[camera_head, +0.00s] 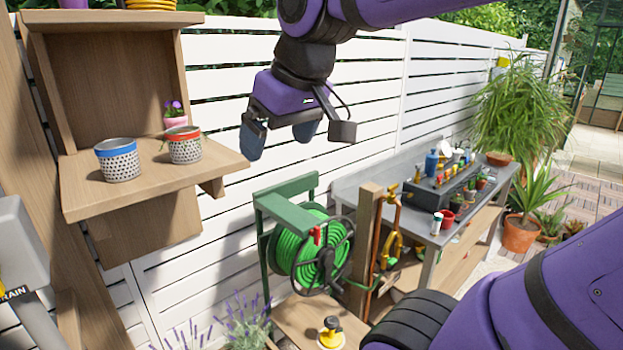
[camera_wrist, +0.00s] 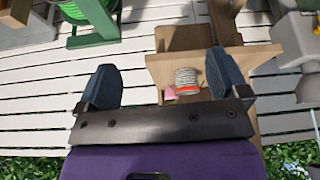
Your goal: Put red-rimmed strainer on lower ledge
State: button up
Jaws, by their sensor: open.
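The red-rimmed strainer (camera_head: 185,151), a dotted metal cup, stands upright on the lower ledge (camera_head: 145,192) of the wooden shelf, near its right end. A similar blue-rimmed strainer (camera_head: 117,165) stands to its left. My gripper (camera_head: 279,143) is open and empty, in the air right of the ledge and apart from both strainers. In the wrist view, my two fingers (camera_wrist: 163,68) are spread, and a strainer with a reddish rim (camera_wrist: 187,77) shows between them, beyond the fingertips, on the ledge (camera_wrist: 160,70).
A pink flower pot (camera_head: 176,123) stands behind the red-rimmed strainer. The upper ledge (camera_head: 110,19) holds a yellow dish (camera_head: 150,4). A green hose reel (camera_head: 315,255) stands below my gripper. A metal bench (camera_head: 400,215) with pots and bottles is at right.

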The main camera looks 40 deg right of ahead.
jog(key=s+d+f+m, duration=0.1)
jog(key=s+f, duration=0.4)
jog(key=s, duration=0.1)
jog(key=shift+f, duration=0.2)
